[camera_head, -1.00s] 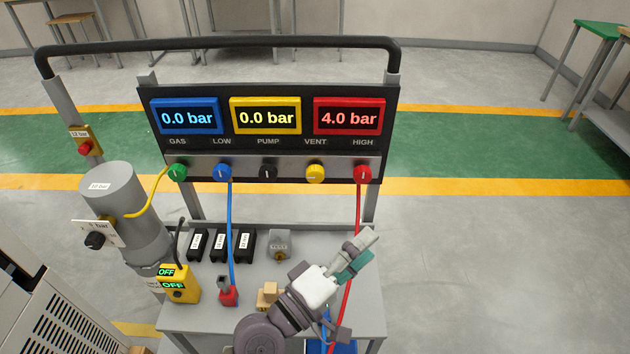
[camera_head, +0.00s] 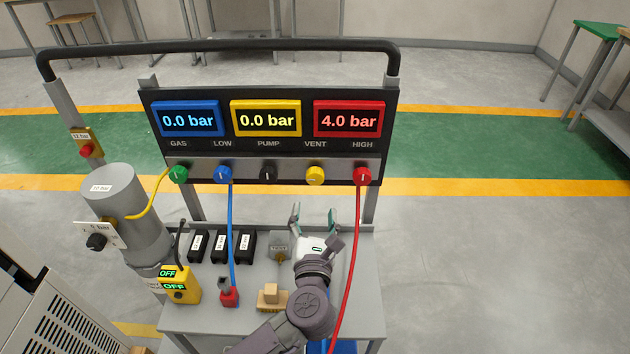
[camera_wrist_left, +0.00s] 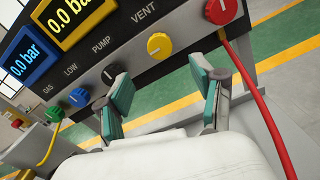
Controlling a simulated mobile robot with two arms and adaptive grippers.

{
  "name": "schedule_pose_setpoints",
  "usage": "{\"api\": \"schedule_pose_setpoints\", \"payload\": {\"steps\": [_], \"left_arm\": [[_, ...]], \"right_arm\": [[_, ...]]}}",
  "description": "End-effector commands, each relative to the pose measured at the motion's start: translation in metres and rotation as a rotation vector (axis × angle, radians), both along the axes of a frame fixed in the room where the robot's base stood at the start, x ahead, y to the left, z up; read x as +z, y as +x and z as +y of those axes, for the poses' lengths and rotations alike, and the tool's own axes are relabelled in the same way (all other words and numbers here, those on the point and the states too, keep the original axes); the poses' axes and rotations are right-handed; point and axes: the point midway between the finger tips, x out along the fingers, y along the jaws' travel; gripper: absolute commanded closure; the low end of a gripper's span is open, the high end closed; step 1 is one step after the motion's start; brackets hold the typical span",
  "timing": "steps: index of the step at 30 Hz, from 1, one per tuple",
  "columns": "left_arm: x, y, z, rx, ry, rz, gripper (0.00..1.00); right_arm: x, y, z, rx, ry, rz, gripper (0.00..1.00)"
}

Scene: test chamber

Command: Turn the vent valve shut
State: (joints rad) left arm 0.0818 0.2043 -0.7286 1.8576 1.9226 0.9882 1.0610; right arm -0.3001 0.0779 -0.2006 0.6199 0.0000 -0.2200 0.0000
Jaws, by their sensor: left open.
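The vent valve is the yellow knob (camera_head: 315,175) under the VENT label on the panel. It also shows in the left wrist view (camera_wrist_left: 159,45), where its marker line looks slanted. My left gripper (camera_head: 314,213) is open and empty, with its two teal-padded fingers spread and pointing up toward the panel. In the head view it is below the yellow knob and apart from it. In the left wrist view the knob shows beyond the gap between the fingers (camera_wrist_left: 166,98). My right gripper is not in view.
A black PUMP knob (camera_head: 268,173) and a red HIGH knob (camera_head: 363,174) flank the vent valve. A red hose (camera_head: 349,262) hangs from the red knob, right of my left arm. The red display (camera_head: 349,118) reads 4.0 bar; the blue and yellow displays read 0.0.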

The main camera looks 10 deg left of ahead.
Motion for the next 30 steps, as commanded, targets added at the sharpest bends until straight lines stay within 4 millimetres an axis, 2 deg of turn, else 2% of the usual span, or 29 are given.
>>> {"api": "schedule_pose_setpoints", "payload": {"steps": [1, 6, 12, 18, 26, 27, 30], "left_arm": [[0.004, 0.013, 0.003, 0.001, 0.004, -0.004, 0.33], [0.003, 0.049, 0.011, 0.001, 0.006, -0.003, 0.33], [0.002, 0.08, 0.016, -0.001, 0.004, -0.002, 0.33], [0.001, 0.093, 0.019, -0.001, 0.001, -0.001, 0.33], [0.001, 0.095, 0.019, -0.001, 0.001, 0.0, 0.33], [0.001, 0.095, 0.019, -0.001, 0.001, 0.0, 0.34], [0.001, 0.095, 0.019, -0.001, 0.001, 0.0, 0.51]], "right_arm": [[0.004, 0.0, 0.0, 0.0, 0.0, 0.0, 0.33], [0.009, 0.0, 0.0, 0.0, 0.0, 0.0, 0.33], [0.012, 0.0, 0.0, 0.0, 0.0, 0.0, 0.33], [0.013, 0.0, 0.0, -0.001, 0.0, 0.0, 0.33], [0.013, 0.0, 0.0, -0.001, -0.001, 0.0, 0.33], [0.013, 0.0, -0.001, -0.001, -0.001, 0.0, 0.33], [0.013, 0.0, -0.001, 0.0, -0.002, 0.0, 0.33]]}}
